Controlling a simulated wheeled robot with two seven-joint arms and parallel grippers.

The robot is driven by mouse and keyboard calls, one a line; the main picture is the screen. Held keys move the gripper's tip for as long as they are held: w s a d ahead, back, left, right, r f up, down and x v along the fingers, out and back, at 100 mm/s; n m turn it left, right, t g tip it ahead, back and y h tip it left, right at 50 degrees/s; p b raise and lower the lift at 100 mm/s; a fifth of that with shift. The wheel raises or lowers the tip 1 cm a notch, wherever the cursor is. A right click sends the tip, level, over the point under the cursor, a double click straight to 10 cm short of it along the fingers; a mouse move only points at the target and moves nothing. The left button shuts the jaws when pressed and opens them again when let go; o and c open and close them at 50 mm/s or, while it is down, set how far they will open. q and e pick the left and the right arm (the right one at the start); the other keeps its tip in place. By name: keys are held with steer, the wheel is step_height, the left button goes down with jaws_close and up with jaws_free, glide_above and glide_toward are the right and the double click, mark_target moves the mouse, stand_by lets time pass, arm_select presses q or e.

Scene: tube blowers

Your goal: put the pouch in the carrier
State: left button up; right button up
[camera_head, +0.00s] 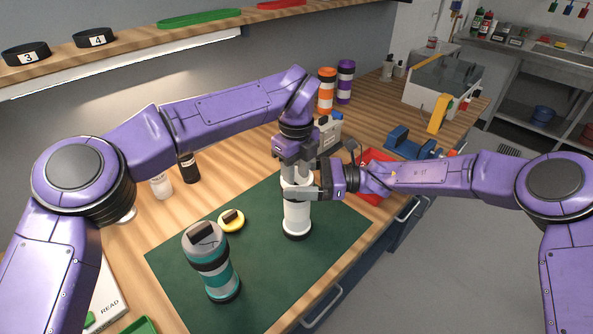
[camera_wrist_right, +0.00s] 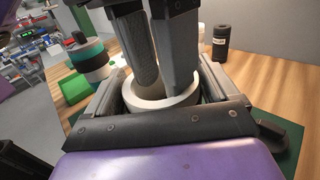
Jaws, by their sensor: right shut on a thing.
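The white carrier (camera_head: 297,216) with dark bands stands upright on the green mat. My right gripper (camera_head: 308,190) is shut around its upper part from the right. In the right wrist view its open round rim (camera_wrist_right: 162,101) shows between my right gripper's jaws (camera_wrist_right: 160,90). My left gripper (camera_head: 297,165) points down from above at the carrier's mouth. In the right wrist view its two dark fingers (camera_wrist_right: 160,60) reach down into the opening. Their tips are hidden by the rim, so I cannot tell what lies between them. No pouch is clearly visible.
A teal and grey carrier (camera_head: 216,272) stands at the mat's front left. A yellow disc with a dark block (camera_head: 231,220) lies behind it. Two dark-capped bottles (camera_head: 188,168) stand at the back left. A red tray (camera_head: 372,184) is right of the carrier. The green mat (camera_head: 335,220) has free room.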

stand_by(0.4)
arm_select(q)
steer(key=shift+c, duration=1.1)
steer(key=shift+o, duration=0.6)
step_height(320, 180, up, 12)
